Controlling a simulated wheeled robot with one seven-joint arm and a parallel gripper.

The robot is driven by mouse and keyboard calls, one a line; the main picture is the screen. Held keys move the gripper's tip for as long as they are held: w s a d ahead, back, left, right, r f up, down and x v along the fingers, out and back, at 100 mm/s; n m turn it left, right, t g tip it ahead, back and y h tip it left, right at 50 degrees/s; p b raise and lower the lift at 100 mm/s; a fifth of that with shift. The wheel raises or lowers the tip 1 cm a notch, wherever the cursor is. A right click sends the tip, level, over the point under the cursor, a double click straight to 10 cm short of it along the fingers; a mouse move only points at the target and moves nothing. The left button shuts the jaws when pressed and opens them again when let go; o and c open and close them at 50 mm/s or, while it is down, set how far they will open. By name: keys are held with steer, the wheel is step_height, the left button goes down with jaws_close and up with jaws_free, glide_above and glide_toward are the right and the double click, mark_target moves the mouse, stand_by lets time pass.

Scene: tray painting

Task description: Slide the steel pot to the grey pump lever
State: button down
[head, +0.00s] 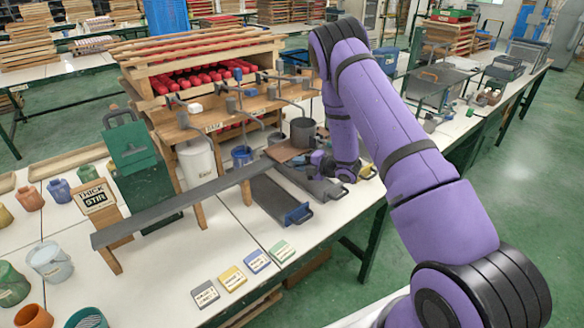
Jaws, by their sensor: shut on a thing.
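The steel pot (302,130) is a dark grey, open cylinder standing upright near the right end of the dispenser rack. A flat brown board (284,153) is at its base; I cannot tell whether the pot rests on it or stands just behind it. My gripper (315,163) is low, just in front of and to the right of the pot, at the board's right end. It appears shut on the board; its fingertips are small and partly hidden.
A long dark grey rail (170,210) runs from the front left toward the board. A white bucket (195,162) and a blue cup (241,156) stand under the rack. A dark tray with a blue handle (298,213) lies in front. The front tabletop holds several coloured cards (233,278).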

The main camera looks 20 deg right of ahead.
stand_by(0.3)
steer(key=c, duration=1.2)
jaws_free()
steer(key=shift+o, duration=0.2)
steer(key=v, duration=1)
steer(key=shift+s+d, duration=0.3)
